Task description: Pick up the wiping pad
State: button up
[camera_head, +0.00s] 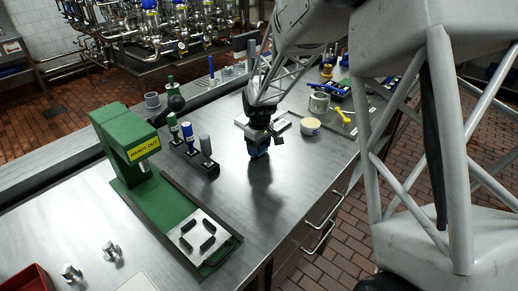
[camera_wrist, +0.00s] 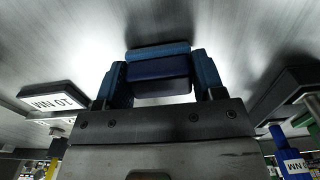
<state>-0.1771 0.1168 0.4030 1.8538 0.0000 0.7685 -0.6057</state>
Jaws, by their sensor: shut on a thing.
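The wiping pad (camera_wrist: 158,69) is a dark blue block with a lighter blue strip along its far edge. In the wrist view it sits between the two blue fingers of my gripper (camera_wrist: 161,82), which is shut on it. In the head view my gripper (camera_head: 258,142) hangs over the middle of the steel bench, with the blue pad (camera_head: 259,152) at its lower end, partly hidden by the fingers. A dark reflection shows on the bench below it. I cannot tell exactly how far the pad is above the surface.
A green press (camera_head: 130,145) marked "HANDS OUT" stands at left. A black rack (camera_head: 195,160) with several handled tools is left of my gripper. A round tub (camera_head: 310,126), metal cup (camera_head: 319,103) and yellow tool (camera_head: 342,115) lie at right. The bench front is clear.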

jog(key=shift+r, duration=0.5)
jog(key=shift+s+r, duration=0.1)
jog(key=shift+r, duration=0.85)
jog(key=s+d, duration=0.1)
jog(key=s, duration=0.4)
jog(key=s+d+r, duration=0.1)
jog(key=s, duration=0.9)
jog(key=shift+s+d+r, duration=0.15)
jog(key=shift+s+d, duration=0.1)
jog(key=shift+d, duration=0.15)
